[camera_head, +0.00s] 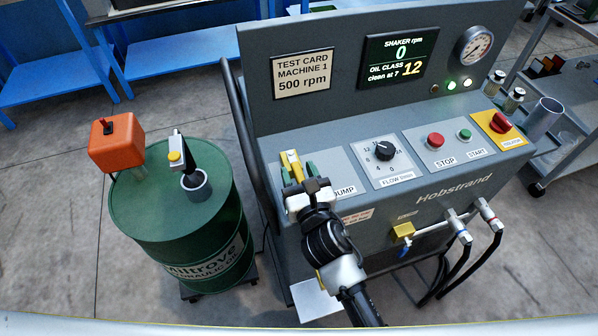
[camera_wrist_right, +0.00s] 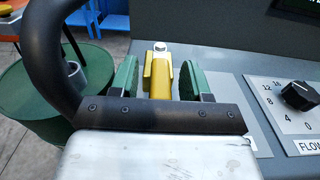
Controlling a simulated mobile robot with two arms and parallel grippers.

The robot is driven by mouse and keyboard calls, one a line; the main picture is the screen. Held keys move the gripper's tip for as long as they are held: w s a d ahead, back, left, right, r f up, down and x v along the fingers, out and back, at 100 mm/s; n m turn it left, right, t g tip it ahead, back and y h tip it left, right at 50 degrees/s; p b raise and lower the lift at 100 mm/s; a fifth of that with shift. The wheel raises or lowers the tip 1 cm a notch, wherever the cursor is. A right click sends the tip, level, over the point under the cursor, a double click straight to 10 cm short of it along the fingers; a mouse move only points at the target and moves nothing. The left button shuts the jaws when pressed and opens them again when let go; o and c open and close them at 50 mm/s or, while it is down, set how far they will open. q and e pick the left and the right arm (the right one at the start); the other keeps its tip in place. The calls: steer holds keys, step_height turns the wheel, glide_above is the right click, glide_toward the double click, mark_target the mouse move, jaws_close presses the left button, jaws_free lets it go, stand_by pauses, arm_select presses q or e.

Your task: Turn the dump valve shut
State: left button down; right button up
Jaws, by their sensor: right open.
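The dump valve's yellow lever (camera_head: 291,160) stands at the left end of the machine's sloped panel, next to a partly covered label that reads "UMP". In the right wrist view the lever (camera_wrist_right: 160,80) shows a silver bolt at its far end. My right gripper (camera_head: 298,172) is open over the valve. Its two green fingers stand on either side of the lever, with a visible gap on each side in the wrist view (camera_wrist_right: 158,78). The gripper hides the valve's base and part of its label. My left gripper is not in view.
The flow knob (camera_head: 385,150), red stop button (camera_head: 435,140), green start button (camera_head: 464,134) and red isolator switch (camera_head: 501,122) lie to the right. A black handrail (camera_head: 248,140) and a green oil drum (camera_head: 185,235) stand left.

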jaws_close()
